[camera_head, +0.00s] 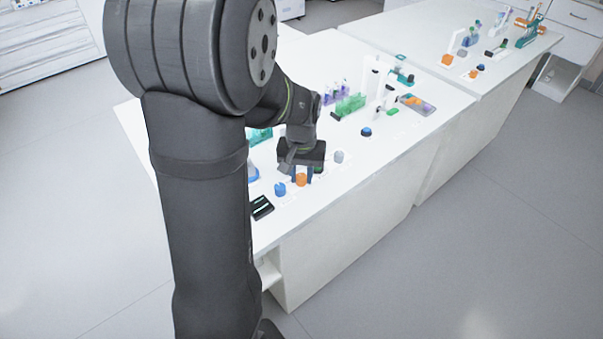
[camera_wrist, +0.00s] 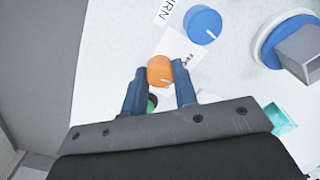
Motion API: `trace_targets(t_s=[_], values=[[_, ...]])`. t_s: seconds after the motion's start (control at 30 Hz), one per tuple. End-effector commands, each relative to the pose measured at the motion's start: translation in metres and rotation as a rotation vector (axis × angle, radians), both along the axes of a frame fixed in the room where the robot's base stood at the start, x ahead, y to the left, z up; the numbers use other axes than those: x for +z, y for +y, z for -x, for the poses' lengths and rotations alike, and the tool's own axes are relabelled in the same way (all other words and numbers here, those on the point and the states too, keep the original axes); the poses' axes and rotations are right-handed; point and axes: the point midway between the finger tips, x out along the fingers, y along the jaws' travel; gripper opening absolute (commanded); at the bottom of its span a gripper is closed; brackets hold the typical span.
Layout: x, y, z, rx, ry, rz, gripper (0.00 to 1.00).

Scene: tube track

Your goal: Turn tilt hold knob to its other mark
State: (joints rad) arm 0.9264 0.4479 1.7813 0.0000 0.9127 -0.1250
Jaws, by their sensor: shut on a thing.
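An orange round knob (camera_wrist: 160,70) with a pale mark line stands between my fingertips in the wrist view, one finger on each side. My gripper (camera_wrist: 161,66) is shut on this knob from above. In the head view my gripper (camera_head: 302,175) points down at the bench, with the orange knob (camera_head: 301,180) between its blue fingers. A printed label lies beside the knob, but it is partly hidden and I cannot read its full name. I cannot tell which mark the line points at.
A blue knob (camera_wrist: 203,24) with a white line stands close by. A green and black part (camera_wrist: 151,103) shows behind the orange knob between my fingers. A large blue round base with a grey block (camera_wrist: 290,42) is at the right. A grey knob (camera_head: 339,156) stands further along the bench.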

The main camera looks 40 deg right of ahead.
Motion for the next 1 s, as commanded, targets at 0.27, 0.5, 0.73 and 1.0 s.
trace_targets(t_s=[0.27, 0.5, 0.73, 1.0], values=[[0.0006, -0.0001, -0.0001, 0.250, -0.001, 0.001, 0.04], [0.0006, -0.0001, -0.0001, 0.416, -0.001, 0.001, 0.04], [0.0007, -0.0002, -0.0002, 0.513, -0.001, 0.001, 0.04], [0.0007, -0.0002, -0.0002, 0.554, 0.000, 0.001, 0.04]])
